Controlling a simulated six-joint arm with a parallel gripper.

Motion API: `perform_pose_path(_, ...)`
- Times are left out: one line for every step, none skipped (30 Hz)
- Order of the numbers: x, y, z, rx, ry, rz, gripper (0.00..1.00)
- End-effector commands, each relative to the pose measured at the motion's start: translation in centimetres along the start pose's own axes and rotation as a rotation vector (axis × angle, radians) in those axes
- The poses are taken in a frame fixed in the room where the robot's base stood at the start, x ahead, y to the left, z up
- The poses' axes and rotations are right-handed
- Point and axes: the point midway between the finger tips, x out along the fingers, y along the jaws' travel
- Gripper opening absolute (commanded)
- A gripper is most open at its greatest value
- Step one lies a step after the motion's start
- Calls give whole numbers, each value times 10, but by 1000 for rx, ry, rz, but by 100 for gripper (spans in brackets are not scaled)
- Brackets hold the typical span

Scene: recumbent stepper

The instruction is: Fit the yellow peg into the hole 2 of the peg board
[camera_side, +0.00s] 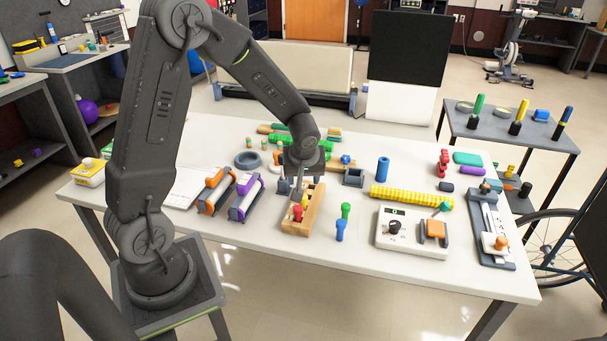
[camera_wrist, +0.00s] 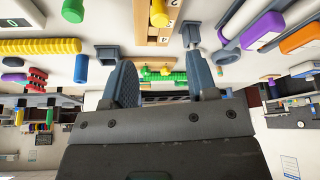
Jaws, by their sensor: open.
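The wooden peg board (camera_side: 315,213) lies on the white table, below and slightly in front of my gripper (camera_side: 299,182). The yellow peg (camera_side: 304,201) stands at the board behind a red peg (camera_side: 297,212); which hole it is in cannot be told. In the wrist view, the yellow peg (camera_wrist: 158,14) shows at the top, over the board (camera_wrist: 160,38). My gripper (camera_wrist: 160,75) is open there, with its two fingers apart and nothing between them.
A green peg (camera_side: 346,210) and a blue peg (camera_side: 341,231) stand right of the board. Orange (camera_side: 215,192) and purple (camera_side: 245,197) rollers lie left. A yellow ribbed bar (camera_side: 412,197) and a white dial device (camera_side: 412,231) are farther right. The front table edge is clear.

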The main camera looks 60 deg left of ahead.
Motion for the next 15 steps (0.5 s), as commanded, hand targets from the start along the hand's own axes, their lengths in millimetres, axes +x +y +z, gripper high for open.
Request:
perform_pose_path(-5, 0, 0, 0, 0, 0, 53)
perform_pose_path(-7, 0, 0, 0, 0, 0, 53)
perform_pose_path(-10, 0, 0, 4, 0, 1, 53)
perform_pose_path(-13, 0, 1, 9, 1, 3, 53)
perform_pose_path(-17, 0, 2, 15, 1, 7, 53)
perform_pose_path(-26, 1, 3, 33, 4, 14, 53)
perform_pose_path(-33, 1, 4, 51, 6, 21, 53)
perform_pose_path(-42, 1, 6, 72, 8, 30, 53)
perform_pose_path(-57, 1, 9, 109, 13, 44, 53)
perform_pose_path(-70, 0, 12, 142, 15, 57, 53)
perform_pose_path(-83, -1, 16, 177, 17, 72, 53)
perform_pose_path(-101, -3, 22, 229, 20, 92, 53)
perform_pose_path(-114, -5, 28, 271, 22, 110, 53)
perform_pose_path(-127, -8, 34, 313, 23, 126, 53)
perform_pose_path(-143, -12, 42, 370, 25, 151, 53)
